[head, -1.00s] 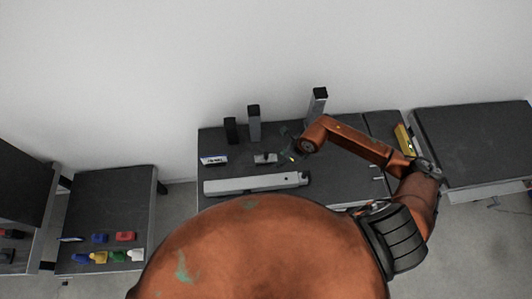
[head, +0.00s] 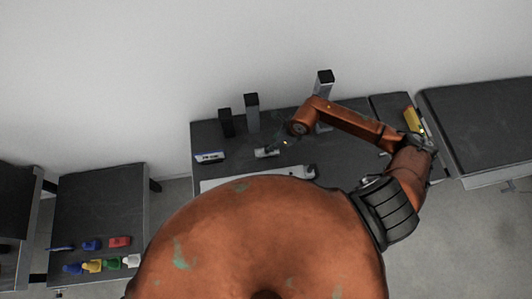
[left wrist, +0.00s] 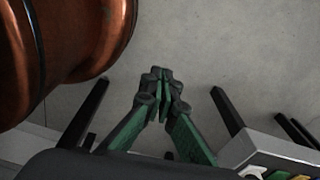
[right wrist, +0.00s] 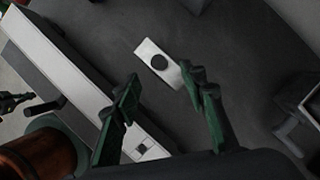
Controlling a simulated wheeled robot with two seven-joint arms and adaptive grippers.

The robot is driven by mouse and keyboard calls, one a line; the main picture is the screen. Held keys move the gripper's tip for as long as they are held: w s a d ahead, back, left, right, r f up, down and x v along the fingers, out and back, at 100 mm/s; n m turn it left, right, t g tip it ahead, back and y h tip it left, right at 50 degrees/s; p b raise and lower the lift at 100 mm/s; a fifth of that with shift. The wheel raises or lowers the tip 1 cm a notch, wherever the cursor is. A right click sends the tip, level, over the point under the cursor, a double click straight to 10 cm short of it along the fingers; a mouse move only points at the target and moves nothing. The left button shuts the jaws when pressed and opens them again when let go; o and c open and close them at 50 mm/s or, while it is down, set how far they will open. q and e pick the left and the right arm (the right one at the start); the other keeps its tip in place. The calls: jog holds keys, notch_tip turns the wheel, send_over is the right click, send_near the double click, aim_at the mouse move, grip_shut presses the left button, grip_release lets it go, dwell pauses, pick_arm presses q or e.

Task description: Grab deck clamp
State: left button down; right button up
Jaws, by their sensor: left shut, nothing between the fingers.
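The likely deck clamp is a small pale metal plate with a round black knob (right wrist: 160,62), lying on the dark table top in the right wrist view. In the head view this small piece (head: 266,152) lies near the middle of the table. My right gripper (right wrist: 163,88) is open and empty, its green fingers apart and pointing toward the plate; one fingertip overlaps the plate's near end in the picture. In the head view this gripper (head: 284,143) is just right of the piece. My left gripper (left wrist: 163,78) is shut and empty above the floor, away from the table.
A long pale bar (right wrist: 75,75) lies near the clamp; my body partly covers it in the head view (head: 225,182). Upright posts (head: 251,112) and a blue-white box (head: 210,157) stand on the table. A side table (head: 95,205) holds several coloured items.

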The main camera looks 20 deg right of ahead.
jog(key=x, duration=0.3)
jog(key=shift+f, duration=0.45)
jog(key=p+x, duration=0.1)
jog(key=x, duration=0.3)
jog(key=shift+a+f, duration=0.15)
jog(key=shift+w+f, duration=0.15)
jog(key=shift+f, duration=0.2)
pick_arm(q)
jog(key=shift+w+r, duration=0.3)
jog(key=shift+w, duration=0.55)
pick_arm(e)
jog(key=shift+c, duration=0.3)
pick_arm(q)
jog(key=shift+w, duration=0.15)
pick_arm(e)
grip_shut()
